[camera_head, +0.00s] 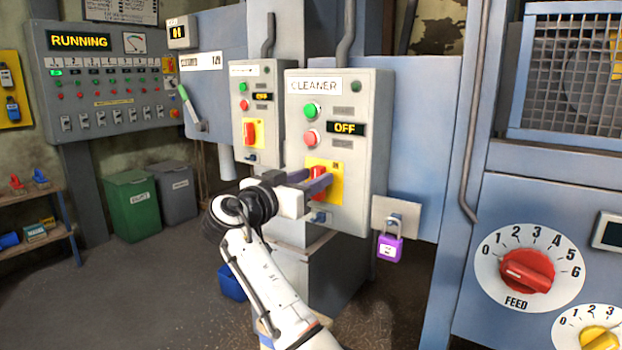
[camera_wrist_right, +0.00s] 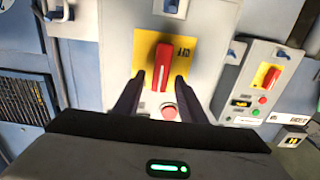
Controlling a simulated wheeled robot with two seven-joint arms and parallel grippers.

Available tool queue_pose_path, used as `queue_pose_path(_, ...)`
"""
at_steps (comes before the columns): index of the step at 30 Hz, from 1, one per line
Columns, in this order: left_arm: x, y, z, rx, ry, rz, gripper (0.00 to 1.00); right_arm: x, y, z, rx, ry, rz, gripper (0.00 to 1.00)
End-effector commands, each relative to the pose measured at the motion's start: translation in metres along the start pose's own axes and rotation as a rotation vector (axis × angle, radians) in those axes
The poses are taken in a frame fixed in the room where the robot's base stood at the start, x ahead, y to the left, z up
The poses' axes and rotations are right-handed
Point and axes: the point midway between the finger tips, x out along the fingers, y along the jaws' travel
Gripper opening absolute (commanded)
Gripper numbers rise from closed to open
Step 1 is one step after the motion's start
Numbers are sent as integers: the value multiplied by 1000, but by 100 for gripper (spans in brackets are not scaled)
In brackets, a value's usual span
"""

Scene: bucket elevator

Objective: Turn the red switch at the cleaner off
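The cleaner box (camera_head: 373,110) is a grey panel labelled CLEANER, with a green and a red button and a display (camera_head: 346,128) reading OFF. Its red switch (camera_head: 318,174) sits on a yellow plate (camera_head: 338,190) low on the panel. In the right wrist view the red switch (camera_wrist_right: 162,65) has its handle upright in the picture. My right gripper (camera_head: 312,182) is at the switch, and its dark fingers (camera_wrist_right: 155,92) are apart, one on each side of the handle. Gaps show between the fingers and the handle. My left gripper is not in view.
A similar smaller box (camera_head: 250,85) with its own red switch (camera_head: 249,131) stands to the left. A purple padlock (camera_head: 390,247) hangs on a bracket right of the cleaner box. A red FEED dial (camera_head: 528,271) is at the right. Open floor lies at the lower left.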

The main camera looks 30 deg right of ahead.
Motion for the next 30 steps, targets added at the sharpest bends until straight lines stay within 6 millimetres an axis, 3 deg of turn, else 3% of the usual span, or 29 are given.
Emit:
queue_pose_path(6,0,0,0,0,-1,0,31,0,0,0,0,0,0,36)
queue_pose_path(12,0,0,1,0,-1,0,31,0,0,0,0,0,1,2)
queue_pose_path(13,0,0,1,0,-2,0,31,0,0,0,0,0,1,0)
queue_pose_path(22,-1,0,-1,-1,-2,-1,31,0,0,0,-32,0,1,0)
queue_pose_path(30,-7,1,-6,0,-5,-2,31,0,-3,-2,-186,-1,1,0)
